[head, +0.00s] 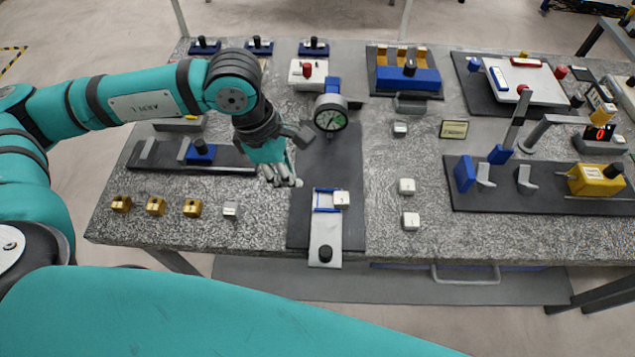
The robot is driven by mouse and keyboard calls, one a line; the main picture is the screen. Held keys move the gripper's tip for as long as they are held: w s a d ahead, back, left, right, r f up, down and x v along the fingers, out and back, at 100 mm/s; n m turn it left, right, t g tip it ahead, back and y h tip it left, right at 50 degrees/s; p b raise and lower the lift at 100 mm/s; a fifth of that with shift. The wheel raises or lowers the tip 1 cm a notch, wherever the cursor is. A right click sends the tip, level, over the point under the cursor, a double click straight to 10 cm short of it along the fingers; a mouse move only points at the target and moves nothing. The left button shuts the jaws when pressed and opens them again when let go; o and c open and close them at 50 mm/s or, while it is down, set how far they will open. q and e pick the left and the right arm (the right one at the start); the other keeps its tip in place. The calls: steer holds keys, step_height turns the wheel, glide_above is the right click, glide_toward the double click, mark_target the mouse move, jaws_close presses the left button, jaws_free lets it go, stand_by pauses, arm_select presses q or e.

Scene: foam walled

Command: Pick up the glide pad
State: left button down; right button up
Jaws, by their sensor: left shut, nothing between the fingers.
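My left gripper (285,182) reaches in from the upper left and points down over the left edge of a dark plate (328,160). Its fingers are shut with nothing between them. No part is clearly marked as the glide pad, so I cannot tell which it is. Small pale blocks lie around: one on a blue frame (341,198) on the dark plate, one (231,209) at the left, and others (407,186), (411,220), (399,129) to the right. All are apart from the gripper. My right gripper is not in view.
Several yellow blocks (156,206) lie at the front left. A dial gauge (330,118) stands just right of the gripper. A blue-and-yellow fixture (408,78) is at the back, and a dark fixture plate (540,199) at the right. The bench's middle right is fairly clear.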

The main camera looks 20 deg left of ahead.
mark_target(335, 194)
arm_select(q)
steer(key=x, duration=0.4)
steer(key=shift+w+p, duration=0.2)
steer(key=shift+p, duration=0.1)
steer(key=d, duration=0.1)
steer(key=d+p, duration=0.1)
steer(key=d, duration=0.1)
steer(key=shift+w+f+p, duration=0.3)
steer(key=shift+w+f, duration=0.1)
steer(key=shift+w+d+f, duration=0.1)
steer(key=shift+w+d, duration=0.05)
steer(key=shift+d, duration=0.35)
steer(key=shift+d+f+b, duration=0.2)
steer(key=shift+d+b, duration=0.1)
steer(key=shift+d, duration=0.05)
steer(key=shift+w+d+b, duration=0.15)
steer(key=shift+d+b, duration=0.25)
steer(key=shift+d, duration=0.1)
steer(key=shift+w+d+b, duration=0.15)
steer(key=shift+d+b, duration=0.25)
steer(key=shift+d, duration=0.1)
steer(key=shift+w+d+r, duration=0.1)
steer(key=shift+d, duration=0.15)
steer(key=shift+r, duration=0.1)
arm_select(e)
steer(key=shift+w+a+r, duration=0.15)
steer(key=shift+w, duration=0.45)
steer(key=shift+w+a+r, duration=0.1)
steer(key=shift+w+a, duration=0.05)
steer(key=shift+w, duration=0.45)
